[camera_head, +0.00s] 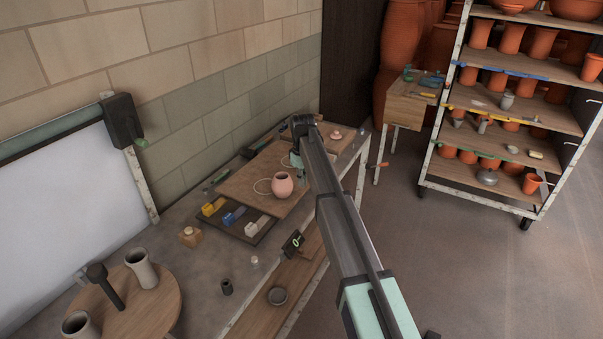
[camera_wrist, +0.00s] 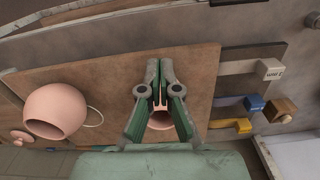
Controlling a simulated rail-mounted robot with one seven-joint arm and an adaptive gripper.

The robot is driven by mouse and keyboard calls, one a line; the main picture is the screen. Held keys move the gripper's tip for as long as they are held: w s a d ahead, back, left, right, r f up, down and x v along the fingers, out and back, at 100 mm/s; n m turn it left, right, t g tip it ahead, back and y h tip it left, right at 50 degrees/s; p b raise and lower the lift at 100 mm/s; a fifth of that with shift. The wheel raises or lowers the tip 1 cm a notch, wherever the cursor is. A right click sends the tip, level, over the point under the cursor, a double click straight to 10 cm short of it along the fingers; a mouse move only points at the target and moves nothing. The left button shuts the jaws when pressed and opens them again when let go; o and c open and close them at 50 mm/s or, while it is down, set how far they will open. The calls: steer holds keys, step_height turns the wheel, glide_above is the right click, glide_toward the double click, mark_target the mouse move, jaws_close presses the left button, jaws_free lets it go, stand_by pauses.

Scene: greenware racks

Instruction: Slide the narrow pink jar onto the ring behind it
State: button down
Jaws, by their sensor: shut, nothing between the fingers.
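A pink jar (camera_head: 282,185) stands upright on the wooden board (camera_head: 248,187). In the head view, my arm covers much of the board's right part, and my gripper (camera_head: 296,160) is beyond the jar.
A large round pink jar (camera_wrist: 58,110) stands left in the wrist view, with another ring (camera_wrist: 95,117) beside it. A small pink lid-like piece (camera_head: 335,134) is at the board's far end. Yellow (camera_head: 212,207), blue (camera_head: 234,216) and white (camera_head: 256,226) blocks lie by the near edge.

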mark_target(275, 180)
steer(key=f+p, duration=0.1)
steer(key=f, duration=0.1)
steer(key=w+a+f+p, duration=0.1)
steer(key=a+f+p, duration=0.1)
steer(key=f, duration=0.1)
steer(key=shift+w+a+f, duration=0.25)
steer(key=shift+w+f, duration=0.1)
steer(key=shift+w+a+f, duration=0.1)
steer(key=shift+w+a, duration=0.15)
steer(key=shift+a, duration=0.2)
steer(key=w+a, duration=0.1)
steer(key=a, duration=0.1)
steer(key=w+a+b, duration=0.1)
steer(key=w+a, duration=0.1)
steer(key=a, duration=0.1)
steer(key=w+a+b, duration=0.1)
steer(key=a, duration=0.1)
steer(key=shift+w+a, duration=0.35)
steer(key=shift+s+d, duration=0.1)
